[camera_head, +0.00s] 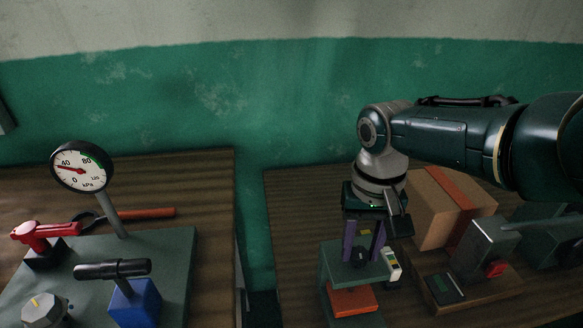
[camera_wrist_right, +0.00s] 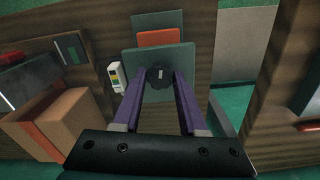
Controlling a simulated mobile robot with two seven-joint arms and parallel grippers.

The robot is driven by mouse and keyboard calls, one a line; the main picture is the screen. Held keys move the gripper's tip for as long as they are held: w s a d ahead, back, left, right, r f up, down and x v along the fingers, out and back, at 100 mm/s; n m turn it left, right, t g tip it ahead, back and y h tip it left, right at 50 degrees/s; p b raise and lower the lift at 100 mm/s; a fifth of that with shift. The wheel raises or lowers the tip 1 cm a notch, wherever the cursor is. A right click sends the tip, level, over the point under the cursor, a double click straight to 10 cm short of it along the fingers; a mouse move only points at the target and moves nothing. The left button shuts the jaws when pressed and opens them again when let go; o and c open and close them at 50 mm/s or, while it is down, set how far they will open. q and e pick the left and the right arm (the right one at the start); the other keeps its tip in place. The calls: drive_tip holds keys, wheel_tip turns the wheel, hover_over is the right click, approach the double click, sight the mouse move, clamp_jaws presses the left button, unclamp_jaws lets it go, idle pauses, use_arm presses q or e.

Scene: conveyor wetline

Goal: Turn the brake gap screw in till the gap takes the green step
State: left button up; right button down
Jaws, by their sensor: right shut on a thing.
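The brake gap screw (camera_head: 360,257) is a dark round knob on top of a grey-green plate (camera_head: 335,265). In the right wrist view the screw (camera_wrist_right: 158,76) shows a pale mark on its face. My right gripper (camera_head: 363,250) points down with its purple fingers on either side of the knob, shut on it. An orange block (camera_head: 352,301) sits below the plate; the gap between them is too small to read. A white step gauge (camera_head: 392,264) with green, yellow and dark steps stands beside the plate's right edge. My left gripper is out of view.
A brown box with an orange band (camera_head: 450,208) and a grey device with a red part (camera_head: 487,250) stand right of the fixture. The left bench holds a dial gauge (camera_head: 80,167), a red-handled valve (camera_head: 42,236) and a blue block (camera_head: 135,303). A gap separates the benches.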

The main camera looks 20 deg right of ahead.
sight(360, 252)
drive_tip(key=shift+m, duration=0.6)
drive_tip(key=shift+c, duration=2.2)
unclamp_jaws()
wheel_tip(360, 252, up, 10)
drive_tip(key=p, duration=0.7)
